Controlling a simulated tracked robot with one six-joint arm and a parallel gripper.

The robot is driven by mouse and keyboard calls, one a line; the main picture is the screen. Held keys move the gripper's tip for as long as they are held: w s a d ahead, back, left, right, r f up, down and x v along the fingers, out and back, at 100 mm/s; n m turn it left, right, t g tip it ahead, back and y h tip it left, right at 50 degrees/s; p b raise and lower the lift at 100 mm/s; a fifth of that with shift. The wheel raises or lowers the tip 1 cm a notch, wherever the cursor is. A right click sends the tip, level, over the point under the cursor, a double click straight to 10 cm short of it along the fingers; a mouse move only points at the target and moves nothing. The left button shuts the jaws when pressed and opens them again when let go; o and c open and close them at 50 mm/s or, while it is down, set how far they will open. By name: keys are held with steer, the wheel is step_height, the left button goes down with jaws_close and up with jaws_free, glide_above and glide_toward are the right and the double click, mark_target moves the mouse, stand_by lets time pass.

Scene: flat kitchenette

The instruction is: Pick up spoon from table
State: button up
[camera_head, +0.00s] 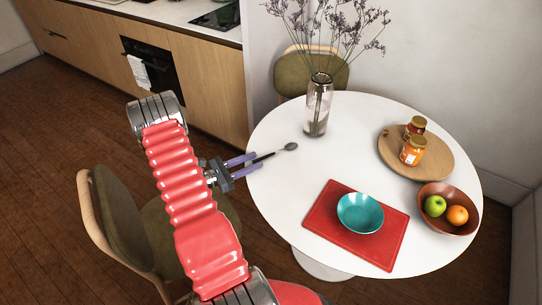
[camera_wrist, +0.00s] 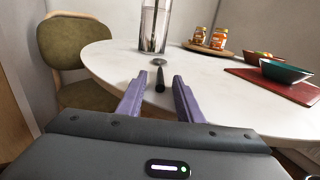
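The spoon (camera_head: 289,147) lies at the left edge of the round white table (camera_head: 290,185), its bowl pointing to the right and away and its dark handle toward my gripper. My gripper (camera_head: 252,164) is at the table's left edge, its two purple fingers apart on either side of the handle. In the wrist view the spoon's dark handle (camera_wrist: 160,80) shows between the open fingers (camera_wrist: 159,88), with its bowl beyond them. A gap shows on both sides of the handle, so I see no grip on it.
A glass vase (camera_head: 318,105) with dry stems stands behind the spoon. A red mat (camera_head: 325,225) with a teal bowl (camera_head: 360,213), a round board (camera_head: 440,165) with jars and a fruit bowl (camera_head: 447,224) are to the right. Chairs stand at the table's left (camera_head: 120,220) and back (camera_head: 290,77).

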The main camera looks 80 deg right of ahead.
steer(key=shift+s+d, duration=0.35)
steer(key=shift+s, duration=0.1)
jaws_close()
stand_by(0.4)
